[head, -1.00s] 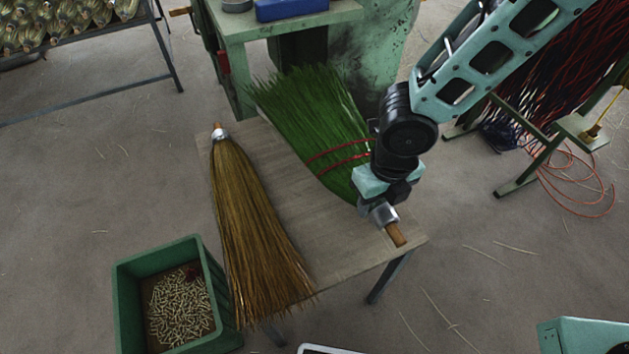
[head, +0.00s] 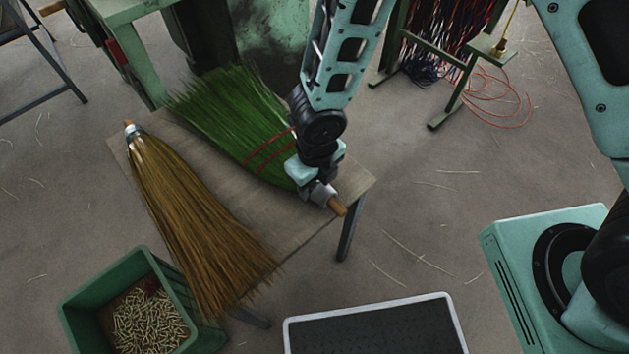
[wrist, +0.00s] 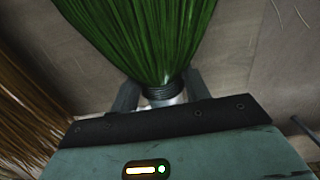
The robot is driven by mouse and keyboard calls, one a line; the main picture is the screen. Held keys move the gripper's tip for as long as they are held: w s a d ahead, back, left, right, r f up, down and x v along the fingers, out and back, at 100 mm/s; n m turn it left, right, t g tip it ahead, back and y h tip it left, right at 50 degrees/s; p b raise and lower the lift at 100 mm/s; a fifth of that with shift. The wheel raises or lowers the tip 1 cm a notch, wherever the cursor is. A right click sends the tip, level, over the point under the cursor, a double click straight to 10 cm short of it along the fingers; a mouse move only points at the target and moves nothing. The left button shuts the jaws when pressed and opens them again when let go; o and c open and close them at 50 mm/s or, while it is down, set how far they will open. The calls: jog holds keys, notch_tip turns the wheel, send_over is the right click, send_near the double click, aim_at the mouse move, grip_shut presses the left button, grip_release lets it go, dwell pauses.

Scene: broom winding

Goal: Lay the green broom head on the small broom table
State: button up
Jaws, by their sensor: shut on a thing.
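The green broom head (head: 232,118) lies over the back right part of the small broom table (head: 262,210), its bristles fanning to the back left and two red bands around it. Its metal collar and wooden stub (head: 336,206) point to the front right corner. My gripper (head: 318,188) is at the collar end, just above the table top. In the wrist view my gripper (wrist: 162,95) has one finger on each side of the dark collar, below the green bristles (wrist: 140,38). The head's underside is hidden, so I cannot tell whether all of it touches the table.
A brown broom head (head: 195,220) lies on the table's left part, its bristles over the front edge. A green crate (head: 75,312) of short pieces stands at the front left. A green machine (head: 150,60) stands behind. Cords (head: 500,105) lie on the floor at right.

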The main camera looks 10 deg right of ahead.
jog(key=shift+f, duration=0.1)
jog(key=o, duration=1.2)
